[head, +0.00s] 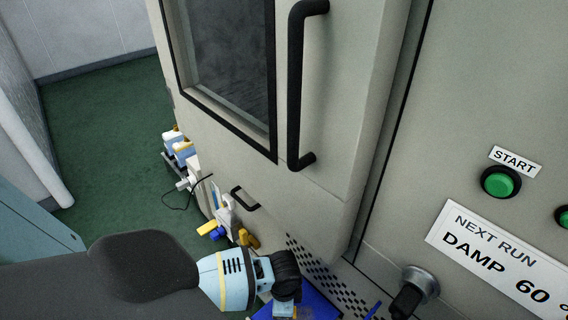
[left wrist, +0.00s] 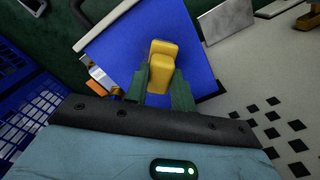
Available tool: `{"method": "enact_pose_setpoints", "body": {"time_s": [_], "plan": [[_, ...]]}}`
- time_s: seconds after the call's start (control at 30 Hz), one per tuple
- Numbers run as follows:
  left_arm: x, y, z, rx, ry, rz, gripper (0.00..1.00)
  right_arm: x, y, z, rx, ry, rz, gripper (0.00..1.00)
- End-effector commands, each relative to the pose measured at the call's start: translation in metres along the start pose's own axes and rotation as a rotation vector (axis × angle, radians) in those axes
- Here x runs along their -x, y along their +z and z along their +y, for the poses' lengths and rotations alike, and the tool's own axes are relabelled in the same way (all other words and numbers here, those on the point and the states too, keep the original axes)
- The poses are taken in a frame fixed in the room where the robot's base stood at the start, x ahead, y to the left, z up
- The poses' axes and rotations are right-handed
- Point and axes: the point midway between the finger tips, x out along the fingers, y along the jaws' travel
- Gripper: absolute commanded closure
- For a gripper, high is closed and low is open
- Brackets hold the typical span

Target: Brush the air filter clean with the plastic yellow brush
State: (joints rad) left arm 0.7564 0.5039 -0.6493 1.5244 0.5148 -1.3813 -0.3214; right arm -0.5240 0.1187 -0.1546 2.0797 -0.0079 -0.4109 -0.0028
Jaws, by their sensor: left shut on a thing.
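My left gripper (left wrist: 160,84) is shut on a yellow block-shaped thing, which looks like the yellow brush (left wrist: 161,62). Its two green fingers sit on either side of it. Bristles are not visible. Below it in the left wrist view is a flat blue surface (left wrist: 112,52); I cannot tell whether the brush touches it. In the head view my left gripper (head: 283,292) is at the bottom edge, over the blue surface (head: 316,300), and its fingers are mostly hidden. I cannot clearly make out the air filter. My right gripper is not in view.
A grey cabinet door (head: 235,120) with a long black handle (head: 296,90) stands beyond my left arm. A black knob (head: 408,298) sticks out at the lower right. A blue crate (left wrist: 28,105) is at left in the wrist view. Green floor (head: 105,150) is open at left.

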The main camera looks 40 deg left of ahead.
Motion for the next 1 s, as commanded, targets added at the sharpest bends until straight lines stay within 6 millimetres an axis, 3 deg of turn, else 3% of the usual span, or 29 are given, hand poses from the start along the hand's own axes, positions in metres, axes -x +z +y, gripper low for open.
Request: {"method": "enact_pose_setpoints", "body": {"time_s": [1.0], "plan": [[-0.014, -0.002, 0.001, -0.001, 0.000, 0.001, 0.94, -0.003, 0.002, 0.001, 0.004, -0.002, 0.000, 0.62]]}}
